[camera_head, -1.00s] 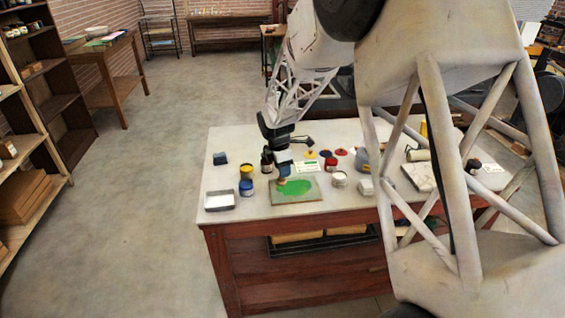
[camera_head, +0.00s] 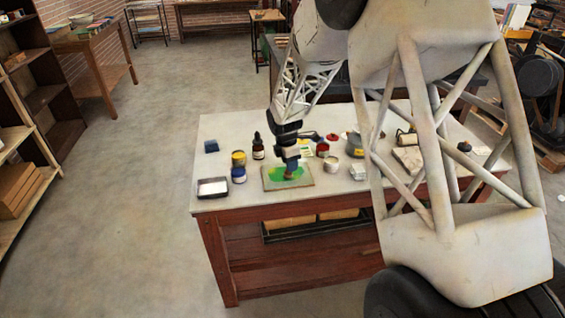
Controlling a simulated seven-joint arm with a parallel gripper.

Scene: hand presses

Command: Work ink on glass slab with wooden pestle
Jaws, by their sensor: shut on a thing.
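The glass slab (camera_head: 305,182) lies flat near the front middle of the table, with a spread of green ink (camera_head: 275,174) on it. My gripper (camera_head: 290,158) is above the slab, pointing down and shut on the wooden pestle (camera_head: 288,174). Only the pestle's brownish lower end shows below the fingers. It is over the green ink and seems to touch it, though the contact is too small to be sure. The gripper hides part of the ink and the far edge of the slab.
To the right are a red jar (camera_head: 322,149) and a grey pot (camera_head: 355,146).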

